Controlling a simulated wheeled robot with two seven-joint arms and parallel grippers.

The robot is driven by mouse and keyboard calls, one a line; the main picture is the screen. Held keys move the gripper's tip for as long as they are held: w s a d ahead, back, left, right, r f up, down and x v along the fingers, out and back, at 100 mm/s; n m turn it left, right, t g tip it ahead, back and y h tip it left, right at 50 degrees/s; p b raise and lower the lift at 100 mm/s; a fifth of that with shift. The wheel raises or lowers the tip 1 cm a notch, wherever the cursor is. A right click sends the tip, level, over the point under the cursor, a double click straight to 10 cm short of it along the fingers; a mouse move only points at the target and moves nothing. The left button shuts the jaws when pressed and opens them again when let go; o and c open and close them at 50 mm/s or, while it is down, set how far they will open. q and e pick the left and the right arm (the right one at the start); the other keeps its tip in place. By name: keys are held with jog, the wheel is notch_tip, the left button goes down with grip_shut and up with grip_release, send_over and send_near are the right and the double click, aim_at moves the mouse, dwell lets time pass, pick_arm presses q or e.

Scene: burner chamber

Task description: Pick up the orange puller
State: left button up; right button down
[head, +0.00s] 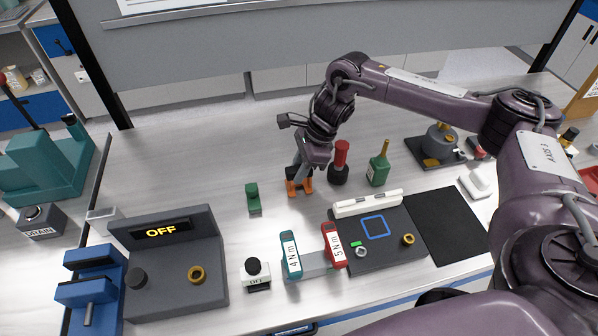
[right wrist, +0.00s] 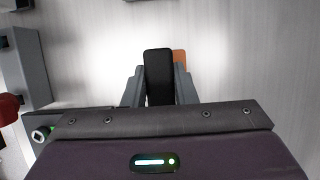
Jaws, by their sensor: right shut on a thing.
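The orange puller (head: 291,189) is on the steel bench left of the red-topped tool in the head view, with orange parts showing below my right gripper (head: 299,176). In the right wrist view a black block (right wrist: 158,75) sits between the fingers of my right gripper (right wrist: 159,88), with a bit of orange (right wrist: 180,57) behind it. My right gripper is shut on the puller from above. Most of the puller is hidden by the fingers, and I cannot tell whether it touches the bench. My left gripper is not in view.
A red-handled tool (head: 341,157) and a green bottle (head: 379,168) stand close on the right. A small green block (head: 253,198) is to the left.

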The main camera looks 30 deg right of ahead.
notch_tip(320, 180, up, 9)
jog(key=shift+w+f+b, duration=0.1)
jog(key=shift+f+b, duration=0.05)
jog(key=shift+b, duration=0.85)
notch_tip(320, 180, up, 11)
jog(key=p, duration=0.3)
jog(key=shift+f, duration=0.2)
jog(key=c, duration=1.8)
grip_release()
jog(key=shift+c, duration=0.2)
grip_shut()
